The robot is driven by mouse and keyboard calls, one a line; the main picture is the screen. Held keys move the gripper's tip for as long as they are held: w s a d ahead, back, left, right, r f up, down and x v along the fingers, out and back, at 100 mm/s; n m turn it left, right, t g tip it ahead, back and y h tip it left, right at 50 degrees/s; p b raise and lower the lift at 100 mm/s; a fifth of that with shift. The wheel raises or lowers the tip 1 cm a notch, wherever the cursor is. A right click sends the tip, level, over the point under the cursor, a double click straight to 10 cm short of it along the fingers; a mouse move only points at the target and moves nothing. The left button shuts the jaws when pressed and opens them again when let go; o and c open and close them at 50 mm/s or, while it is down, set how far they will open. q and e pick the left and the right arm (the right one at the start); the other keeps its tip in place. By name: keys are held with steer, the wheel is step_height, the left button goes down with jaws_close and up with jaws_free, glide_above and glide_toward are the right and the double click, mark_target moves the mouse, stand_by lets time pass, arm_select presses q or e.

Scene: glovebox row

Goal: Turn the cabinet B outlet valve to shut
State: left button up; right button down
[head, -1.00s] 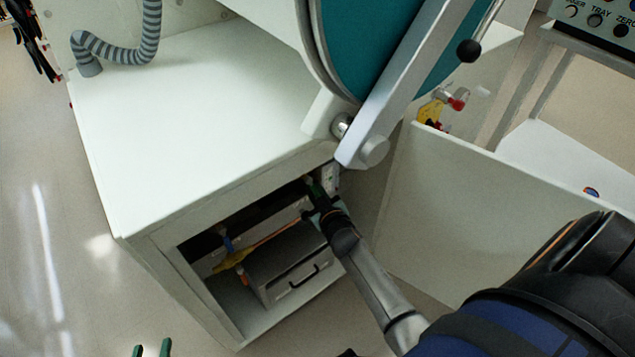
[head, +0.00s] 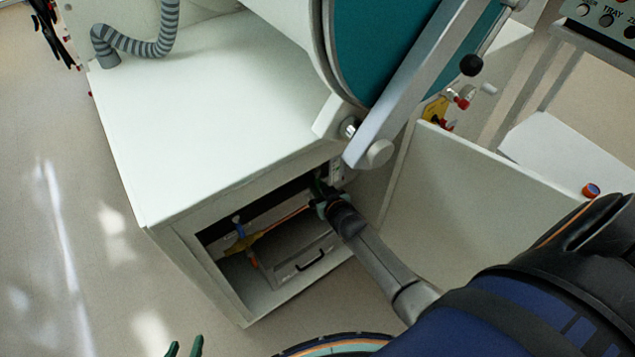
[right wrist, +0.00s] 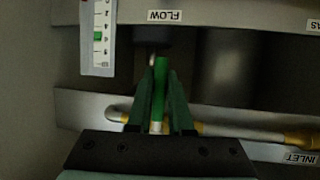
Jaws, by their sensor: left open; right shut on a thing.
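My right gripper (head: 322,192) reaches into the upper right of the open cabinet bay under the white worktop. In the right wrist view its green fingers (right wrist: 160,100) are shut on a slim green handle (right wrist: 161,75), which stands upright between them below a FLOW label. No outlet label is readable, so I cannot tell which valve this handle belongs to. My left gripper (head: 184,347) is open and empty at the bottom edge of the head view.
A gauge (right wrist: 98,38) with a green marker hangs close left of the fingers. A pale pipe (right wrist: 235,131) with yellow ends runs behind them, near an INLET label (right wrist: 301,157). A drawer box (head: 298,257) fills the lower bay. An open door panel (head: 450,200) stands to the right.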

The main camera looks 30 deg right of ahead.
stand_by(0.3)
steer(key=c, duration=0.8)
jaws_free()
steer(key=shift+c, duration=0.2)
arm_select(q)
steer(key=r+p, duration=0.2)
steer(key=p, duration=0.2)
steer(key=shift+s+r, duration=0.15)
steer(key=shift+s, duration=0.05)
arm_select(e)
steer(key=v, duration=1.2)
steer(key=shift+s, duration=0.25)
steer(key=shift+r, duration=0.1)
